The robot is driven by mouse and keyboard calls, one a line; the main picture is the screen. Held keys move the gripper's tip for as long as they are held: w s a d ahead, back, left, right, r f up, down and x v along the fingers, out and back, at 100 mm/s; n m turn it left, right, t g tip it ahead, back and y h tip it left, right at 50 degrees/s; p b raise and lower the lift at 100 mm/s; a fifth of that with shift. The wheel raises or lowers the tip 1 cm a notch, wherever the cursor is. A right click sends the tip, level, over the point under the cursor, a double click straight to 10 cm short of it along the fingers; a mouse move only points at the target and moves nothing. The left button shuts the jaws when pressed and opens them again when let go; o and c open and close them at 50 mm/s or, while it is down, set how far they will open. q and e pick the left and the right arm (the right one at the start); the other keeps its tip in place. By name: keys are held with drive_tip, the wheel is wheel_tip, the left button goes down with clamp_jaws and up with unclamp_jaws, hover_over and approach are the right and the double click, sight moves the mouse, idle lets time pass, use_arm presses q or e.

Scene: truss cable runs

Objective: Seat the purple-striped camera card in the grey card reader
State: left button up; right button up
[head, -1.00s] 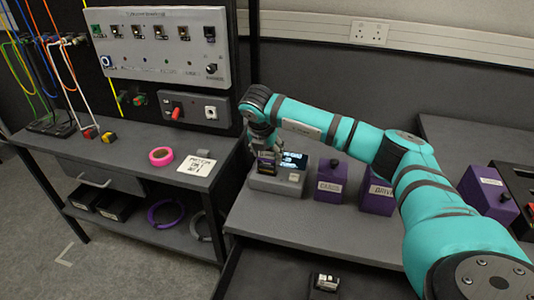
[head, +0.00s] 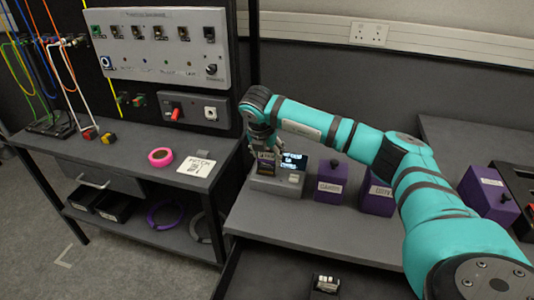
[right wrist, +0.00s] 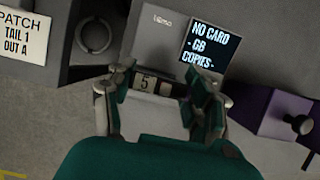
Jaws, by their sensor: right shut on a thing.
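The grey card reader (head: 275,187) stands on the grey bench, with a lit screen (head: 294,161) at its back right. In the right wrist view the reader (right wrist: 160,32) has a screen (right wrist: 203,48) that reads "NO CARD -GB COPIES-". My right gripper (head: 264,145) is over the left part of the reader, pointing down. It is shut on the dark camera card (head: 266,157), which shows a purple band. The card's lower end cannot be made out clearly against the reader. My left gripper is out of view.
Purple boxes (head: 331,184) with labels and knobs stand right of the reader. The left bench holds a pink tape roll (head: 160,157) and a white label card (head: 196,164). A switch panel (head: 158,45) stands behind. An open drawer (head: 325,285) lies below the bench.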

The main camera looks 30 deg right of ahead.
drive_tip(key=shift+f+b, duration=1.55)
idle(1.4)
idle(0.4)
drive_tip(key=o, duration=1.6)
drive_tip(key=shift+r, duration=0.1)
drive_tip(key=shift+r+p, duration=2.2)
drive_tip(key=shift+r, duration=1.5)
drive_tip(key=shift+f, duration=0.1)
